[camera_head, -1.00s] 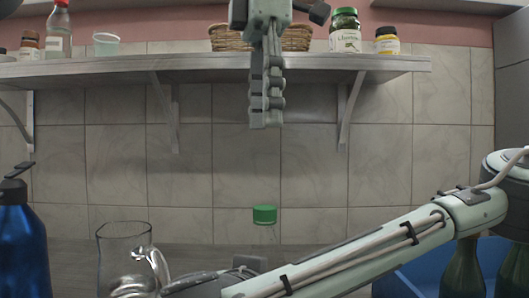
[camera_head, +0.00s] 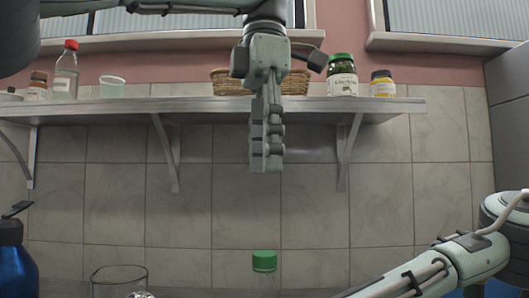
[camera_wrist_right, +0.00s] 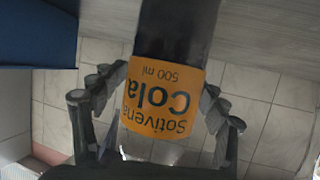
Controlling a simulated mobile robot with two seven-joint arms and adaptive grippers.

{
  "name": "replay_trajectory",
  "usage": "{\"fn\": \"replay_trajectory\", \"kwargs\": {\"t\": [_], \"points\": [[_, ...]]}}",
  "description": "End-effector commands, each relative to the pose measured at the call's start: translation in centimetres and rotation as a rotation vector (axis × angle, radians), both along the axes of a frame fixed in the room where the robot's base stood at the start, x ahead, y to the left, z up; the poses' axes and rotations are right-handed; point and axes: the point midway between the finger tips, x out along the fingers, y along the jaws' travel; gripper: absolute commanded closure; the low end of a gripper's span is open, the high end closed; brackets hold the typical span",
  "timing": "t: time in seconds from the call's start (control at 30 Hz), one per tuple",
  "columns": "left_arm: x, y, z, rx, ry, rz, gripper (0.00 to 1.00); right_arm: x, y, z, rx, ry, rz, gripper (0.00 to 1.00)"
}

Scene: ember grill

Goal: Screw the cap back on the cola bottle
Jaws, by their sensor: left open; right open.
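A green cap (camera_head: 264,261) shows at the bottom centre of the head view. What lies under it is out of frame there, so I cannot tell how it sits. My left gripper (camera_head: 266,165) points straight down above the cap, well apart from it, open and seen side-on with nothing visible in it. The cola bottle (camera_wrist_right: 160,105), with dark liquid and an orange label, appears upside down in the right wrist view. My right gripper (camera_wrist_right: 166,82) is open, its fingers on either side of the bottle. The bottle's neck is not visible there.
A glass jug (camera_head: 119,276) and a blue flask (camera_head: 14,265) stand at lower left.

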Motion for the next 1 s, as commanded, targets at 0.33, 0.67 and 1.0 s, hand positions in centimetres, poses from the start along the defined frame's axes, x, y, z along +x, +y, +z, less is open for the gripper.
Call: {"fn": "replay_trajectory", "kwargs": {"t": [0.33, 0.67, 1.0], "points": [[0.0, 0.0, 0.0, 0.000, 0.000, 0.000, 0.50, -6.2, 1.8, 2.8, -0.004, -0.007, 0.006, 0.27], [0.0, 0.0, 0.0, 0.000, 0.000, 0.000, 0.50, -9.8, 2.7, 4.2, -0.001, -0.002, 0.002, 0.27], [0.0, 0.0, 0.0, 0.000, 0.000, 0.000, 0.50, -10.0, 2.7, 4.3, -0.001, 0.000, 0.001, 0.27]]}}
